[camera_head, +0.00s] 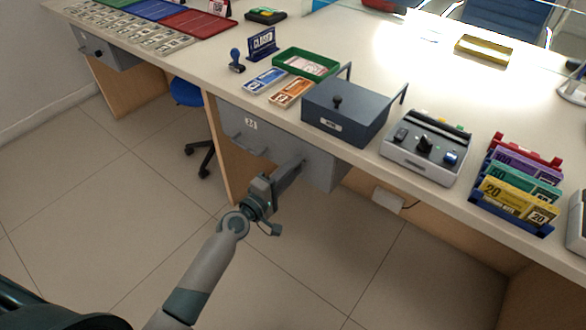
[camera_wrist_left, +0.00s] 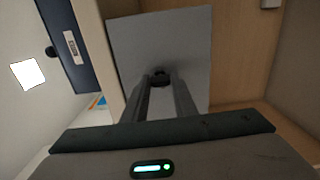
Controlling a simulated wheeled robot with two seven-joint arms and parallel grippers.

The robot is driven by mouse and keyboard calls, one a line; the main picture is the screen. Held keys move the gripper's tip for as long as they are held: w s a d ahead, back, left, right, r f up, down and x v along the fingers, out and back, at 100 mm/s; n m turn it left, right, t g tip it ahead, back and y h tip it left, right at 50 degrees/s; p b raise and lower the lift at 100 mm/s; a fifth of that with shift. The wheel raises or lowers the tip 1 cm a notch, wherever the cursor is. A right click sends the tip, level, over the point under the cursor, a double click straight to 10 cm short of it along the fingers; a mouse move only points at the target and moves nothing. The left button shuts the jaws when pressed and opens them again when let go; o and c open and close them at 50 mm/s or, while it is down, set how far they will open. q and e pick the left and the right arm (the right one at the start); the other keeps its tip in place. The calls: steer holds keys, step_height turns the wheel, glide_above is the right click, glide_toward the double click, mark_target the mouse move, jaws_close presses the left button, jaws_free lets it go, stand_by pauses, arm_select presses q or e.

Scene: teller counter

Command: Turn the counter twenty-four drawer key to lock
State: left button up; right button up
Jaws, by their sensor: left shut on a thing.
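The grey drawer (camera_head: 268,148) hangs under the counter, with a small number label (camera_head: 251,124) too small to read surely and a handle (camera_head: 248,146) on its front. The drawer is closed against its housing as far as I can see. My left gripper (camera_head: 299,164) reaches up to the right part of the drawer front. In the left wrist view the gripper (camera_wrist_left: 161,92) is shut on the dark round key (camera_wrist_left: 161,76) at the grey front panel (camera_wrist_left: 190,40). The key's slot and exact angle are hidden between the fingers. My right gripper is out of view.
Above the drawer, the counter top carries a dark metal box (camera_head: 345,112), a grey device with knobs (camera_head: 425,146) and a banknote rack (camera_head: 515,185). A blue stool (camera_head: 190,93) stands to the left underneath. The floor in front is clear.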

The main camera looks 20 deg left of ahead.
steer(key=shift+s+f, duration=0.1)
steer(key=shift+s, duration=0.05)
arm_select(q)
steer(key=o, duration=1)
steer(key=shift+o, duration=0.2)
steer(key=b+v, duration=0.3)
steer(key=v, duration=1.4)
steer(key=shift+s, duration=0.15)
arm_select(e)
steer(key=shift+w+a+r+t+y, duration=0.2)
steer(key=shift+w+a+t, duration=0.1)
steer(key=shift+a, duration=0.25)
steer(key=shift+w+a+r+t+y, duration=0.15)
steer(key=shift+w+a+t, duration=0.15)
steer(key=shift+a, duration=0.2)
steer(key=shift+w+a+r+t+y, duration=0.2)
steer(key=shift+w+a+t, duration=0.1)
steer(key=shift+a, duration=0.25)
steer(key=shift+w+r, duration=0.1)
